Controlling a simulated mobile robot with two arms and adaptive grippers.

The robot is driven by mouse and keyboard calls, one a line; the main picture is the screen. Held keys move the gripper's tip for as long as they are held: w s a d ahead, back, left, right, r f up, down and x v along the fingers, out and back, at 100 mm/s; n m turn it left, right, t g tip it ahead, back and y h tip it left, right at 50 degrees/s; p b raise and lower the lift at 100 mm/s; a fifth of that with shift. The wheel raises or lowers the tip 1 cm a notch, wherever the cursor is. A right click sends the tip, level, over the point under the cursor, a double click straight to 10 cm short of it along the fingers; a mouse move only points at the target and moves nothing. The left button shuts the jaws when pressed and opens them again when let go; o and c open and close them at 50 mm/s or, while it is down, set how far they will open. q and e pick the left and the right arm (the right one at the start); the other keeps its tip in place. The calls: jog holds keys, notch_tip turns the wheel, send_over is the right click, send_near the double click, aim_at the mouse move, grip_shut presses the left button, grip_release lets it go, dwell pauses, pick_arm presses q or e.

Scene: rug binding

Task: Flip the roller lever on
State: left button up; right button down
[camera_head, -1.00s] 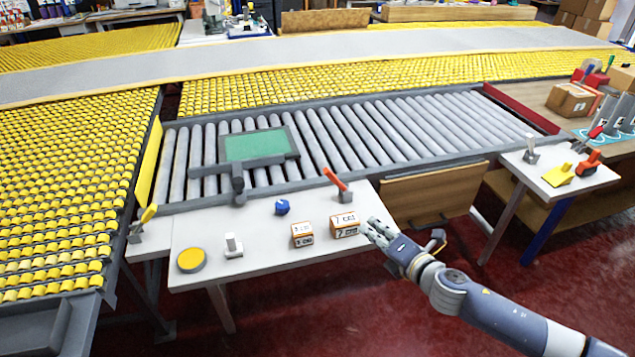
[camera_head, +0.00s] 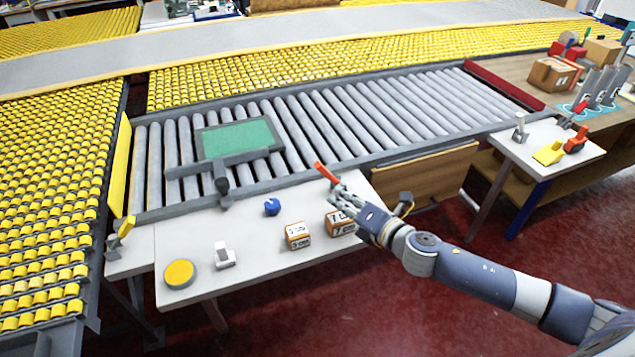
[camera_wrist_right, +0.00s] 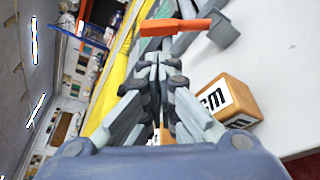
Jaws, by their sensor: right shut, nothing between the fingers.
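A lever with an orange-red handle (camera_head: 326,173) stands at the back right of the white table (camera_head: 240,287), beside the grey rollers (camera_head: 365,130). Its handle leans up and to the left in the head view. In the right wrist view the orange handle (camera_wrist_right: 173,27) lies across the picture just beyond the fingertips, with its grey base (camera_wrist_right: 224,30) at right. My right gripper (camera_head: 338,193) is shut and empty, close to the lever; I cannot tell whether it touches. The wrist view also shows the closed fingers (camera_wrist_right: 159,68). My left gripper is not in view.
Two orange-and-white boxes, one (camera_head: 298,236) left of the other (camera_head: 340,222), sit below my right gripper. A blue knob (camera_head: 272,207), white switch (camera_head: 224,257) and yellow button (camera_head: 180,272) are farther left. A yellow-handled lever (camera_head: 126,226) stands at the table's left.

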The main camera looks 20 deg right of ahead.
aim_at(328, 175)
jog(key=p+x, duration=0.1)
jog(key=x, duration=0.6)
jog(key=shift+w+a, duration=0.15)
jog(key=shift+w, duration=0.2)
jog(key=shift+w+a+f, duration=0.1)
jog(key=shift+w+a, duration=0.1)
jog(key=shift+w, duration=0.4)
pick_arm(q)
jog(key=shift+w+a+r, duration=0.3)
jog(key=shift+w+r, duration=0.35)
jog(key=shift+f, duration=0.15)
pick_arm(e)
jog(key=shift+d, duration=0.1)
